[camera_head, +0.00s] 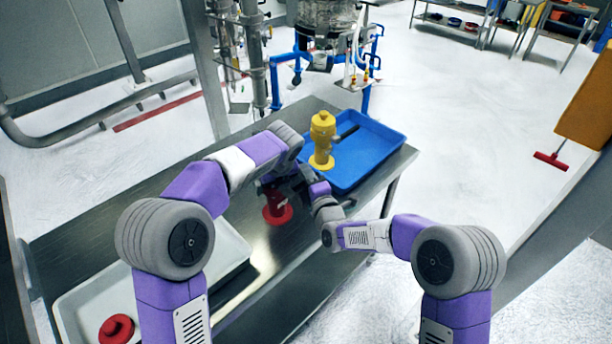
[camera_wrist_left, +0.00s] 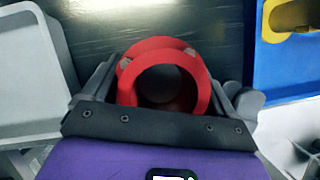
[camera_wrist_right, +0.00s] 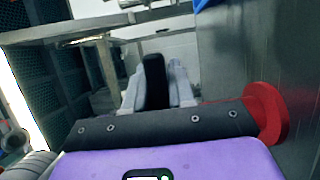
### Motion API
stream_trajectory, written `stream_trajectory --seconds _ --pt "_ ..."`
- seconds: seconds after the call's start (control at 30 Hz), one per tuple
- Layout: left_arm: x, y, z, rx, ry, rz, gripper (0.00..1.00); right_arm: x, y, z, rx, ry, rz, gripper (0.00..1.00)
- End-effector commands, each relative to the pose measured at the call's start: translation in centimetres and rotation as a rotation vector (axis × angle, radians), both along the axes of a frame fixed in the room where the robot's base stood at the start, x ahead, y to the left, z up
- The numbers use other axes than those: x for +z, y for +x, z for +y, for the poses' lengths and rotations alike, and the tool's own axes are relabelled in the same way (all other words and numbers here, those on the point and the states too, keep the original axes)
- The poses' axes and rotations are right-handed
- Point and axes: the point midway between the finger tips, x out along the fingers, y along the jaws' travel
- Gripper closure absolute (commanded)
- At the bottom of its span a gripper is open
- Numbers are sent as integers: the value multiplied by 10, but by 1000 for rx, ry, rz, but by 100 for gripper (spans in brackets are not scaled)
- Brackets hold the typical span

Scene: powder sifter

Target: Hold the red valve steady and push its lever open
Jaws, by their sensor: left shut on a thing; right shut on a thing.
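The red valve (camera_head: 277,213) stands on the metal table, partly hidden by my arms in the head view. In the left wrist view its round red opening (camera_wrist_left: 163,48) faces the camera between the fingers. My left gripper (camera_wrist_left: 163,85) is shut on the valve body, one finger on each side. My right gripper (camera_wrist_right: 157,82) is shut on a black lever (camera_wrist_right: 154,75), which stands between its two fingers. A red flange of the valve (camera_wrist_right: 268,112) shows at the right of the right wrist view. The lever is too hidden in the head view to tell its angle.
A blue tray (camera_head: 392,150) at the table's back right holds a yellow valve (camera_head: 322,140). A pale tray (camera_head: 75,300) at the front left holds a red ring-shaped part (camera_head: 116,330). Blue-framed equipment (camera_head: 275,80) stands behind the table.

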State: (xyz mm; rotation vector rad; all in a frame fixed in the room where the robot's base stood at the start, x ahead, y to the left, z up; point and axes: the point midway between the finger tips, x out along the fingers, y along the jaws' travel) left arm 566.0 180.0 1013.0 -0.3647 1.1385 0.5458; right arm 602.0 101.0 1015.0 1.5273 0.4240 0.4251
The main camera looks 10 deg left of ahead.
Motion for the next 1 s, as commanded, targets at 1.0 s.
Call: stream_trajectory --seconds 1.0 --pt "1 0 0 1 0 -2 77 20 -3 2 1 -158 -215 64"
